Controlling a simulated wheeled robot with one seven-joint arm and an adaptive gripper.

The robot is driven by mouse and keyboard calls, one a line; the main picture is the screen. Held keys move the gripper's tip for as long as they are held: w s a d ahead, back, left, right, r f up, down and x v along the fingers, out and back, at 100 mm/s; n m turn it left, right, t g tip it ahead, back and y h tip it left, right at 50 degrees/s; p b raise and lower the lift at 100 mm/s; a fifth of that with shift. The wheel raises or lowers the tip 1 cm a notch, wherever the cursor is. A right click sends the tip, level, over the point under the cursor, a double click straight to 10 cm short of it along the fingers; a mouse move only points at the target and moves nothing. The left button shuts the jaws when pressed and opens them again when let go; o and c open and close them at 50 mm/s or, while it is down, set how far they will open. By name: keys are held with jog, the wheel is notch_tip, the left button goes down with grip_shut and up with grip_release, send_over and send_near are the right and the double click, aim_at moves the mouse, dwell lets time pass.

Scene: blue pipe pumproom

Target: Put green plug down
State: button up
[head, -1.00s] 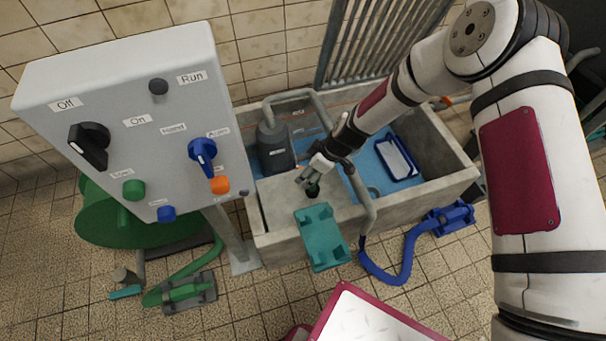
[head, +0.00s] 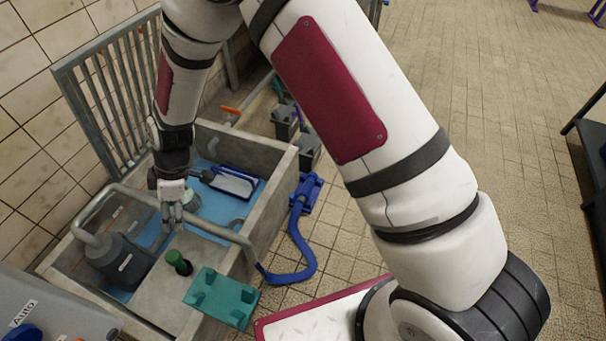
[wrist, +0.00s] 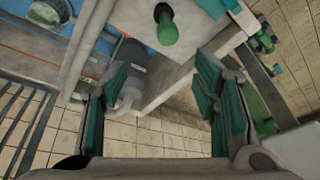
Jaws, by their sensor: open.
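A teal bracket (head: 222,297) sits right of the plug at the slab's edge. A grey pump (head: 120,262) with a bent pipe (head: 225,234) is close to my gripper. A blue-framed tray (head: 235,182) lies in the basin. A barred grate (head: 115,90) stands behind.

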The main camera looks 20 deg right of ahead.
jog(key=s+d+r+m+t+h, duration=0.1)
jog(key=s+d+r+m, duration=0.25)
jog(key=d+r, duration=0.75)
jog(key=s+d+r+m+h, duration=0.15)
jog(key=d+r+m, duration=0.25)
jog(key=d+r, duration=0.7)
jog(key=s+d+r+m, duration=0.3)
jog(key=s+d, duration=0.1)
jog(key=s, duration=0.4)
jog(key=s+d+r+m+h, duration=0.1)
jog(key=s+d+r+m, duration=0.2)
jog(key=s+d, duration=0.2)
jog(key=s+d+r+m, duration=0.3)
jog(key=s+d+m, duration=0.1)
jog(key=s, duration=0.8)
jog(key=shift+d+r, duration=0.15)
jog(key=shift+d, duration=0.05)
notch_tip(320, 180, up, 29)
jog(key=t+p, duration=0.3)
jog(key=p, duration=2.4)
jog(key=shift+d+t, duration=0.25)
jog(key=shift+t, duration=0.15)
